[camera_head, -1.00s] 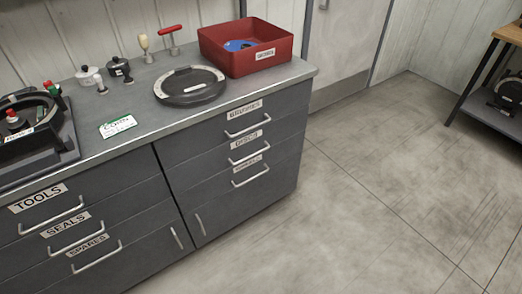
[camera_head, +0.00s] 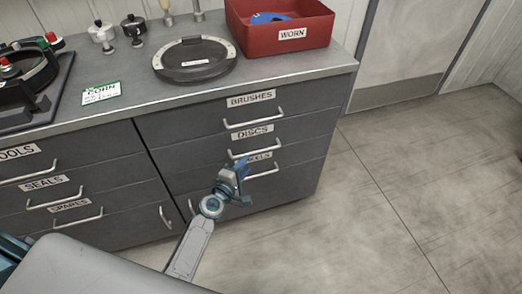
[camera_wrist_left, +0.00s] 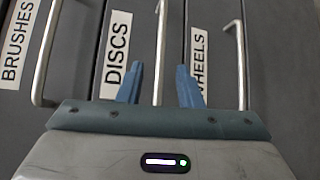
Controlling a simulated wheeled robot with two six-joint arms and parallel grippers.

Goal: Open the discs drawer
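The discs drawer (camera_head: 205,145) is shut, flush in the dark grey cabinet, between the brushes and wheels drawers. Its white DISCS label (camera_head: 252,132) and bar handle (camera_head: 256,148) show in the head view. My left gripper (camera_head: 242,166) is in front of the cabinet, just below that handle in the picture, and partly covers the wheels label. In the left wrist view my left gripper (camera_wrist_left: 161,72) is open, its two blue fingers apart. The discs handle (camera_wrist_left: 160,45) runs between them; I cannot tell whether they touch it. My right gripper is not in view.
The brushes handle (camera_head: 253,120) and wheels handle (camera_wrist_left: 240,60) lie close on either side. The worktop (camera_head: 140,112) holds a red WORN bin (camera_head: 290,35), a round black disc unit (camera_head: 194,60) and a CORN card (camera_head: 101,93). The floor (camera_head: 400,170) at right is clear.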

